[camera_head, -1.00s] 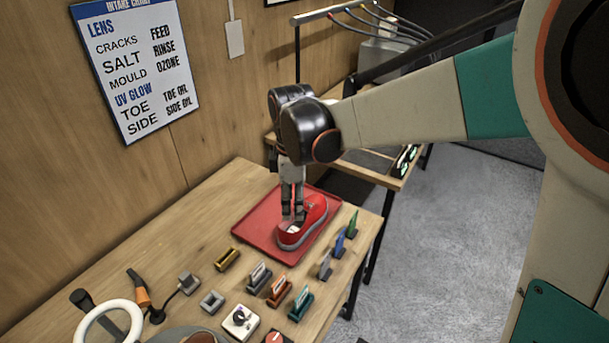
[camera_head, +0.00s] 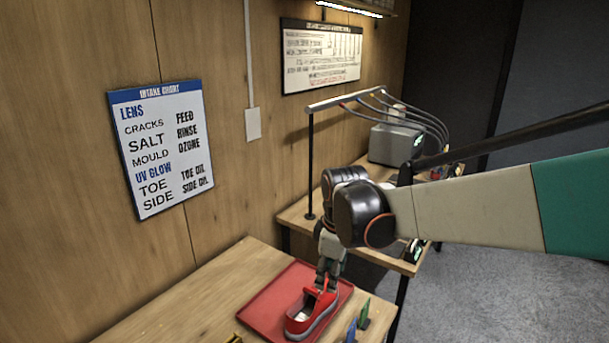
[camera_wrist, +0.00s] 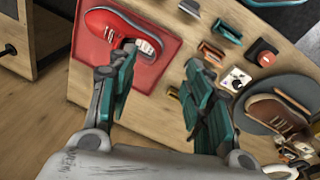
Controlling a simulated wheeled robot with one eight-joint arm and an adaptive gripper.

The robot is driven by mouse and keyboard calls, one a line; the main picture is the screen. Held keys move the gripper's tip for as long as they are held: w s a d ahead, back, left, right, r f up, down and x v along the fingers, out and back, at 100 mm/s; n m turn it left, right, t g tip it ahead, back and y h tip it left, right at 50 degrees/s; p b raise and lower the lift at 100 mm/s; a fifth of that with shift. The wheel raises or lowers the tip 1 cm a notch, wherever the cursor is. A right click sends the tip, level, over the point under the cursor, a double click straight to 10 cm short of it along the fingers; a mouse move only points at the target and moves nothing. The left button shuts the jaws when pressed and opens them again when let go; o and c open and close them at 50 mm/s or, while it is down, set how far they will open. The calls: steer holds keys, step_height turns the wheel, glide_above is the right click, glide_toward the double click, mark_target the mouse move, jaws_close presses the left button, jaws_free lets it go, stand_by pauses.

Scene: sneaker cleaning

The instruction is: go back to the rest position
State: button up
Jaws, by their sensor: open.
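My gripper (camera_head: 327,272) hangs over the red sneaker (camera_head: 316,312) in the head view, its fingers overlapping the shoe in the picture. In the wrist view the two fingers of my gripper (camera_wrist: 160,95) stand wide apart with nothing between them. The red sneaker, with a white sole edge, lies on the red tray (camera_head: 262,306); it also shows at the upper left of the wrist view (camera_wrist: 100,24). The left finger's tip is close to the shoe's opening there; I cannot tell whether they touch.
Small coloured holders (camera_wrist: 222,30) and a white switch box (camera_wrist: 236,78) stand beside the tray. A brown shoe (camera_wrist: 275,112) lies on a dark round plate. Behind is a second table (camera_head: 294,215) with a grey machine (camera_head: 392,145) and hoses. An intake chart (camera_head: 160,148) hangs on the wall.

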steer(key=s+d+r+m+t+b, duration=0.1)
steer(key=s+d+m+t+b, duration=0.2)
steer(key=s+d+m+b, duration=0.5)
steer(key=s+d+f+m+t+b, duration=0.1)
steer(key=s+d+f+m, duration=0.1)
steer(key=s, duration=0.4)
steer(key=s+d+f+m+t+b, duration=0.1)
steer(key=s+d+f+m, duration=0.2)
steer(key=s+f, duration=0.2)
steer(key=shift+s+m, duration=0.4)
steer(key=shift+s, duration=0.45)
steer(key=shift+r, duration=0.1)
steer(key=shift+c, duration=0.5)
